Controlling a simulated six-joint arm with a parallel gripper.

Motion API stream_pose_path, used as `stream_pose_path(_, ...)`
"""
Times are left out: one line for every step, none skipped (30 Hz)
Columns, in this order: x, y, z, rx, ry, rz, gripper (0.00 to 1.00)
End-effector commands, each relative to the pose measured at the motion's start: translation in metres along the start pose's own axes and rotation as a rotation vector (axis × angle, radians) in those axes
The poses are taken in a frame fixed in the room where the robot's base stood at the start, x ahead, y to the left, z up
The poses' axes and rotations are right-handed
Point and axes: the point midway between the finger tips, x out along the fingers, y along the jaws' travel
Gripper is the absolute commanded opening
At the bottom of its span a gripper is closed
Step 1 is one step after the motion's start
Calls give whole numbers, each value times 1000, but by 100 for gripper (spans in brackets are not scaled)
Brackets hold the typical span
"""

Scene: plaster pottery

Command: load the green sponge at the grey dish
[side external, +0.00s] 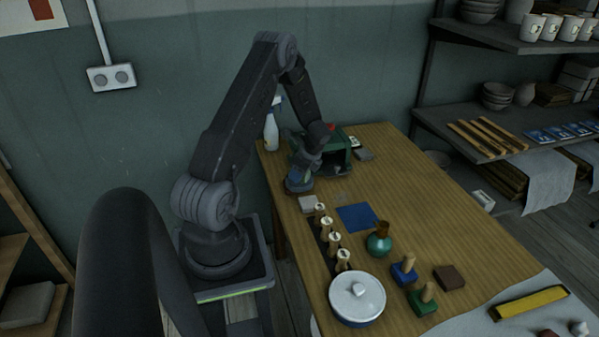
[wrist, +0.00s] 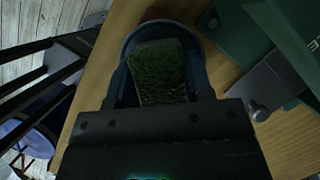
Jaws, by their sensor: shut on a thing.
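The green sponge (wrist: 158,72), rough and dark green, is between the fingers of my gripper (wrist: 160,85) in the wrist view. My gripper is shut on it. A rounded grey-blue rim, which looks like the grey dish (wrist: 140,33), curves around the sponge's far end. I cannot tell whether the sponge touches it. In the side view my gripper (side external: 300,183) is low over the table's back left part, in front of a green box. The sponge cannot be made out there, and the dish is not clear.
The green box (side external: 338,160) stands close behind my gripper and shows at the wrist view's right. A spray bottle (side external: 271,130) is at the back left. Wooden-handled stamps (side external: 327,230), a teal vase (side external: 380,243) and a white lidded pot (side external: 357,297) stand nearer.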

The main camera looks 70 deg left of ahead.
Motion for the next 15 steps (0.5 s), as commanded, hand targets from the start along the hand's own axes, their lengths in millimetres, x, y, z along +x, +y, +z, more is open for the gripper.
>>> stream_pose_path(1,1,-1,1,1,1,28)
stream_pose_path(2,1,-1,1,1,1,28)
stream_pose_path(2,1,-1,1,1,1,28)
stream_pose_path(2,1,-1,1,1,2,28)
stream_pose_path(2,1,-1,1,2,2,28)
stream_pose_path(2,1,-1,1,2,2,28)
stream_pose_path(2,1,-1,1,2,2,28)
stream_pose_path(2,1,-1,1,2,2,28)
stream_pose_path(2,1,-1,1,2,2,28)
stream_pose_path(2,1,-1,1,2,2,28)
stream_pose_path(1,1,-1,1,2,2,28)
stream_pose_path(0,1,0,1,2,2,28)
stream_pose_path(-1,1,0,1,2,2,28)
stream_pose_path(-3,1,1,0,2,1,28)
stream_pose_path(-6,0,2,-1,1,1,28)
